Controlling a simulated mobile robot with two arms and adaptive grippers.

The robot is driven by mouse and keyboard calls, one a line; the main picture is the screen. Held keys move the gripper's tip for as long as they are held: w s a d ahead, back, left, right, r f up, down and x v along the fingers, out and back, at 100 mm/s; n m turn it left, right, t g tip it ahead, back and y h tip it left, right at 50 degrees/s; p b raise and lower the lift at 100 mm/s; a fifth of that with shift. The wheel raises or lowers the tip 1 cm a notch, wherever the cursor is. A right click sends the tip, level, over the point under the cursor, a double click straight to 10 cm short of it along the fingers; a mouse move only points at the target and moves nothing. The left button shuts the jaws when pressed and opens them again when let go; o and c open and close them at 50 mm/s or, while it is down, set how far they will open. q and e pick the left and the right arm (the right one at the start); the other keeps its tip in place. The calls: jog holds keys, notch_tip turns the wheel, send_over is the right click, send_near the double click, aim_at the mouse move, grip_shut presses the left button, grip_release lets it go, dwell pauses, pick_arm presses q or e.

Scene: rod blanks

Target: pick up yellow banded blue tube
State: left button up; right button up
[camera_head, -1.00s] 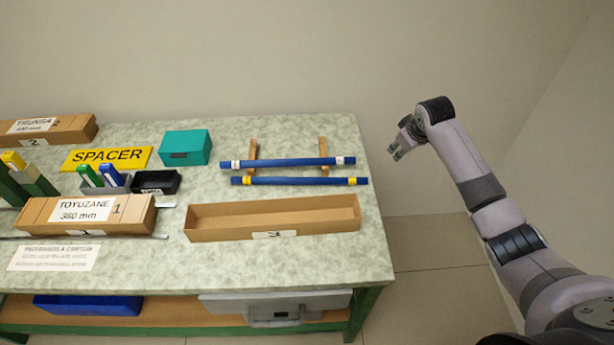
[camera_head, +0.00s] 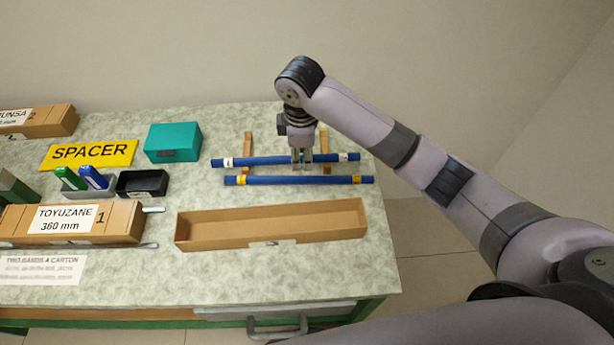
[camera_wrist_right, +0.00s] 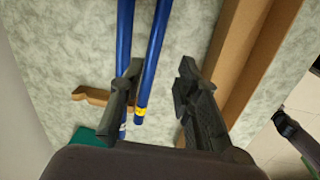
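My right gripper (camera_head: 301,162) is above the tubes, pointing down. In its wrist view the gripper (camera_wrist_right: 161,70) is open, with the yellow banded tube seen between the fingers, nearer the left finger. The left finger partly covers the white banded tube. My left gripper is out of view.
An open cardboard carton (camera_head: 270,244) lies in front of the tubes. A teal box (camera_head: 172,142), a black bin (camera_head: 142,183) and a yellow SPACER sign (camera_head: 90,154) are to the left. The wall is behind the table.

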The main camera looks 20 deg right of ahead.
send_over(301, 178)
jog(key=s, duration=0.1)
notch_tip(301, 178, down, 4)
jog(key=shift+f+p, duration=0.3)
jog(key=shift+f, duration=1.3)
jog(key=f, duration=0.2)
jog(key=w+f, duration=0.1)
jog(key=f, duration=0.1)
jog(key=shift+f+p, duration=0.2)
jog(key=shift+p, duration=0.2)
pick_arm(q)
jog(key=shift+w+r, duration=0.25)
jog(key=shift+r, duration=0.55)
pick_arm(e)
jog(key=shift+f, duration=0.2)
jog(key=shift+c, duration=0.2)
grip_shut()
